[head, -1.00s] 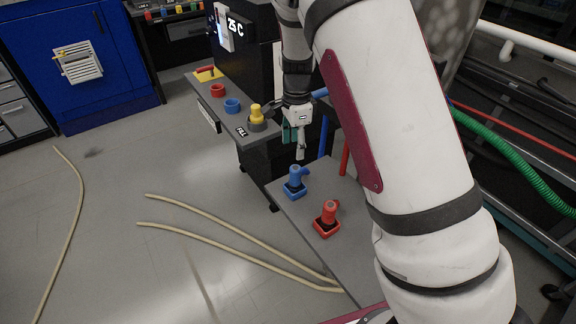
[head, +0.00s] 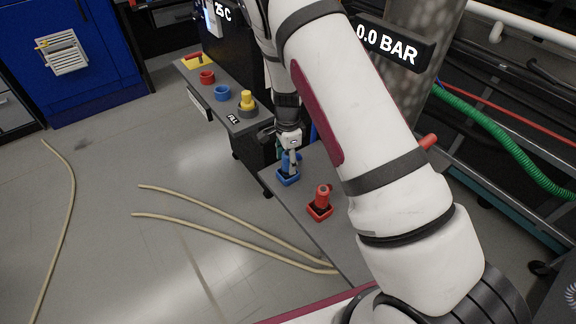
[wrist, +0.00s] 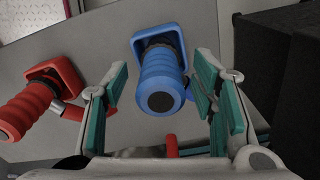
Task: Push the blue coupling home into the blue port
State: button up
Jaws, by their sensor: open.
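The blue coupling (wrist: 160,82) stands in a square blue holder on the grey table, and its ribbed body lies between my open fingers in the wrist view. I see no clear contact between fingers and coupling. In the head view my gripper (head: 290,155) is right over the blue coupling (head: 284,168) and partly hides it. The blue port (head: 222,93) is a blue ring on the grey bench, between a red port (head: 207,77) and a yellow coupling (head: 247,101) seated in the nearest port.
A red coupling (head: 322,195) stands in a red holder beside the blue one; it also shows at left in the wrist view (wrist: 32,105). A display reading 0.0 BAR (head: 388,46) is behind my arm. Pale hoses (head: 225,232) lie on the floor.

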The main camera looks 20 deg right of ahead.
jog(key=shift+f, duration=0.85)
jog(key=shift+c, duration=0.2)
grip_shut()
